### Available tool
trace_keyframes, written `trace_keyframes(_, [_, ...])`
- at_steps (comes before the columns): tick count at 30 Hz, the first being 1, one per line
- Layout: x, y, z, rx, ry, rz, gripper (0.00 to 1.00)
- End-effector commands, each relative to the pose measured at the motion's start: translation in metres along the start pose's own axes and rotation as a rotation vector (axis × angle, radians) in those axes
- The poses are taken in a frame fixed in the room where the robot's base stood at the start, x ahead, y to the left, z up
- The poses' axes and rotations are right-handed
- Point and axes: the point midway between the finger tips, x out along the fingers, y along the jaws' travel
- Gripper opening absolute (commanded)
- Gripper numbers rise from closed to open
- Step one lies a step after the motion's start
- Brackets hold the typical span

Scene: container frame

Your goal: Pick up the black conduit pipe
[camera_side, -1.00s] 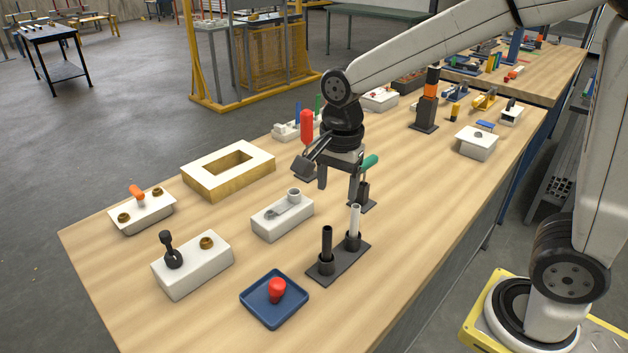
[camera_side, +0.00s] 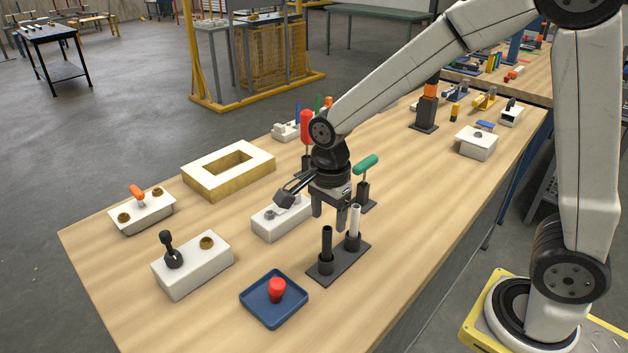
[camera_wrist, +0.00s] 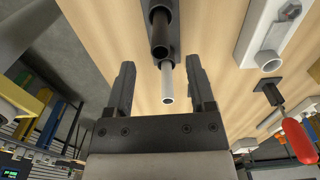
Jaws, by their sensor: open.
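The black conduit pipe (camera_side: 326,242) stands upright in a socket on a dark base plate (camera_side: 346,265). A white pipe (camera_side: 355,220) stands upright in the other socket of that plate, behind and to the right. My gripper (camera_side: 328,222) is open and empty, just above and behind the pipes. In the wrist view the black pipe (camera_wrist: 160,30) and the white pipe (camera_wrist: 167,85) show between the lines of the open fingers (camera_wrist: 160,82). The white pipe is nearer the middle of the gap, and the black pipe lies beyond the fingertips.
A blue tray (camera_side: 262,312) with a red knob stands in front. White blocks (camera_side: 195,275) lie left. A red-handled tool (camera_side: 306,128) and a green-handled tool (camera_side: 366,164) stand behind and beside my gripper. A hollow frame (camera_side: 205,176) lies at the back left.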

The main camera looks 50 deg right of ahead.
Motion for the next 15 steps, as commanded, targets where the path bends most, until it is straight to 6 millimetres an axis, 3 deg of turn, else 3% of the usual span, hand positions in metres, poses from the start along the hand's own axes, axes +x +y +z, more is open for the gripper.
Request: trace_keyframes(15, [0.020,0.000,0.001,-0.001,0.000,0.002,0.70])
